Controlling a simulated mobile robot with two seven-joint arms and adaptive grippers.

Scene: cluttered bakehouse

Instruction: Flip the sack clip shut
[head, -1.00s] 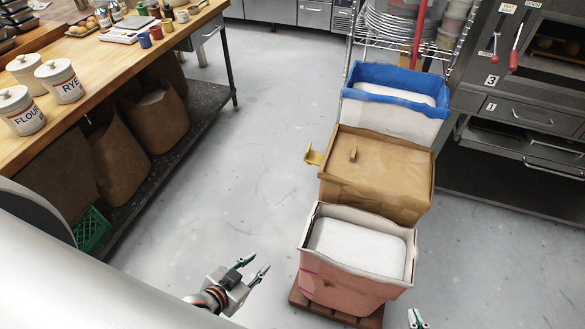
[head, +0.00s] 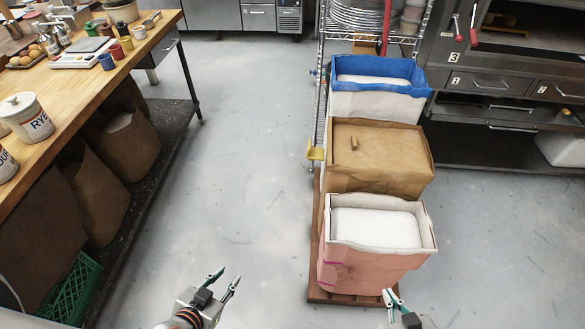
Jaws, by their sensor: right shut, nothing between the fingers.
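The sack clip (head: 316,153) is a small yellow piece at the left edge of the brown paper sack (head: 385,150), the middle one of three sacks in a row. It sticks out to the left of the sack; it is too small to tell how its jaws stand. My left gripper (head: 228,274) is low in the picture over the floor, left of the near pink sack. Its fingers are apart and empty, well short of the clip. My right gripper (head: 389,297) is at the bottom edge, in front of the pink sack, with its fingers together.
The pink sack (head: 350,272) with white contents stands nearest on a wooden pallet (head: 314,245). A blue-rimmed sack (head: 377,104) stands behind. A wire rack (head: 320,100) and ovens are beyond. A wooden bench (head: 75,90) runs along the left. The floor between is clear.

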